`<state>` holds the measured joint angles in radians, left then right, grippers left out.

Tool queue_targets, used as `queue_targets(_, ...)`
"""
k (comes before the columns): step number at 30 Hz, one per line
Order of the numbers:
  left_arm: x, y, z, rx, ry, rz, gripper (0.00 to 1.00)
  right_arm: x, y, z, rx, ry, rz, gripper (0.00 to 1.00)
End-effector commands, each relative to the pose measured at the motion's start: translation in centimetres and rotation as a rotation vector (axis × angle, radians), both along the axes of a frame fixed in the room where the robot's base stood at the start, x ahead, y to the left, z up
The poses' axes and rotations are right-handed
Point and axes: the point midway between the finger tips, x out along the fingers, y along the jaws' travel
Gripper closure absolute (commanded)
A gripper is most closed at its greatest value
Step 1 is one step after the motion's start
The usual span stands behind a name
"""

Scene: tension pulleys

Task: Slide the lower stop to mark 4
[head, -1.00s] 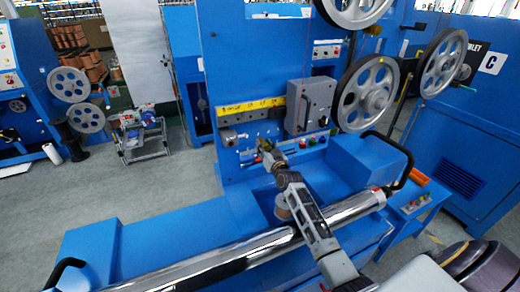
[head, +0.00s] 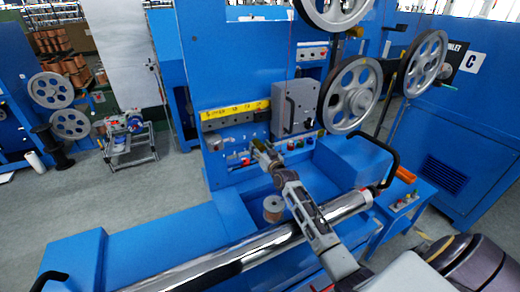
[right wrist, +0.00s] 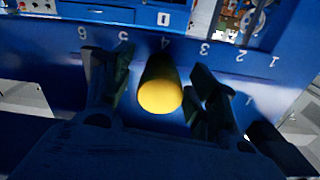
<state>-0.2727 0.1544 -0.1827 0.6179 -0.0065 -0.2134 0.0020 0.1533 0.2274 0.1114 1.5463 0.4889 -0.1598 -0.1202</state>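In the right wrist view a yellow round knob (right wrist: 160,96) on a dark stem, apparently the lower stop, stands out from a blue panel. A white number row runs above it, upside down; the knob's stem lines up about with mark 4 (right wrist: 164,43). My right gripper (right wrist: 163,98) has its dark fingers apart, one on each side of the knob, with narrow gaps visible. In the head view my right gripper (head: 264,156) is at the lower part of the blue machine's panel; the knob cannot be made out there. My left gripper is not in view.
A yellow scale strip (head: 235,110) and a grey box (head: 295,106) sit above my right gripper on the machine. Grey wheels (head: 350,95) are to the right. A shiny roller (head: 240,259) and a small spool (head: 273,208) lie below.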

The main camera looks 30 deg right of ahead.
Motion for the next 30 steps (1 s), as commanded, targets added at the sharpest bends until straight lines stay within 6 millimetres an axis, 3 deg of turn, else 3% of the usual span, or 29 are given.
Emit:
queue_targets(14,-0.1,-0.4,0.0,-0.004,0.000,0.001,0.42,-0.8,0.1,0.0,0.001,0.000,0.001,0.42)
queue_targets(30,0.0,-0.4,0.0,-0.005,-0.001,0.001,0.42,-5.1,0.4,-0.1,0.001,0.001,0.000,0.42)
